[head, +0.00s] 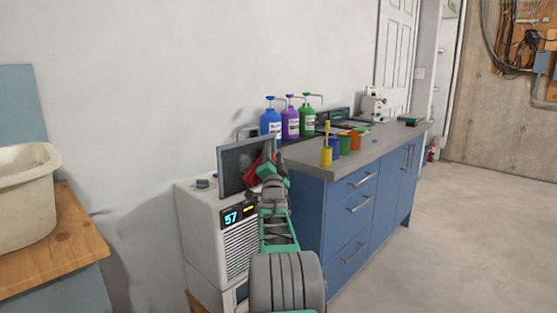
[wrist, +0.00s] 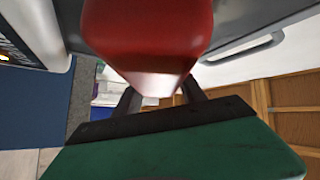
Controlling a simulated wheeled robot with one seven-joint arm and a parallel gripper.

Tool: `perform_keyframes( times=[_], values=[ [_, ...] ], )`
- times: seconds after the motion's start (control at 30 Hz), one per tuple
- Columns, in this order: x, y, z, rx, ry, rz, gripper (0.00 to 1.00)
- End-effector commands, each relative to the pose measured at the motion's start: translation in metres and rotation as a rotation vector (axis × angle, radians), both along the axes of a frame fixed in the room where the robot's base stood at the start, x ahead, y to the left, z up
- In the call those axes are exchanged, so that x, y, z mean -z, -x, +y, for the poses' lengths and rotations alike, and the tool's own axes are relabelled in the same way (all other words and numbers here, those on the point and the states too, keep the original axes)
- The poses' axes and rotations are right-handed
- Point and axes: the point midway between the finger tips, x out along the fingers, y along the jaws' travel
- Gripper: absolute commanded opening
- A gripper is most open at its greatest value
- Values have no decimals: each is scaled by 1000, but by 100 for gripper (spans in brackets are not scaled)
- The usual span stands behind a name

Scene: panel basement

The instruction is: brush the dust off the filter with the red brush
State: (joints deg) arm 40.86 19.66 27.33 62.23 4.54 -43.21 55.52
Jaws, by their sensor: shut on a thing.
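The red brush (head: 252,172) is in my gripper (head: 265,166), in front of the dark filter panel (head: 236,164). The filter stands upright, slightly tilted, at the top of the white dehumidifier (head: 203,224), whose display reads 57. In the wrist view the brush's red body (wrist: 148,35) fills the top middle, between the two dark fingers of my gripper (wrist: 160,98). The brush's bristles and the dust are hidden or too small to tell. I cannot tell whether the brush touches the filter.
A blue cabinet (head: 340,226) with a grey worktop stands to the right. Coloured pump bottles (head: 290,122) and several small cups, one yellow (head: 326,156), stand on it. A wooden bench (head: 62,240) with a cream basin (head: 25,200) is at left. The floor (head: 455,225) at right is clear.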

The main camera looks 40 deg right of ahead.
Motion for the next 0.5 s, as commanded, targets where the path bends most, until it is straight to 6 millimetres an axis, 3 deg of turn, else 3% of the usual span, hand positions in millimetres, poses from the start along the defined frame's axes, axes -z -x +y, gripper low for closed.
perform_keyframes(
  times=[0.27, 0.5],
  values=[
    [2, 1, 15, -2, -1, -1, 0],
    [5, 2, 40, -3, 0, -1, 0]
  ],
)
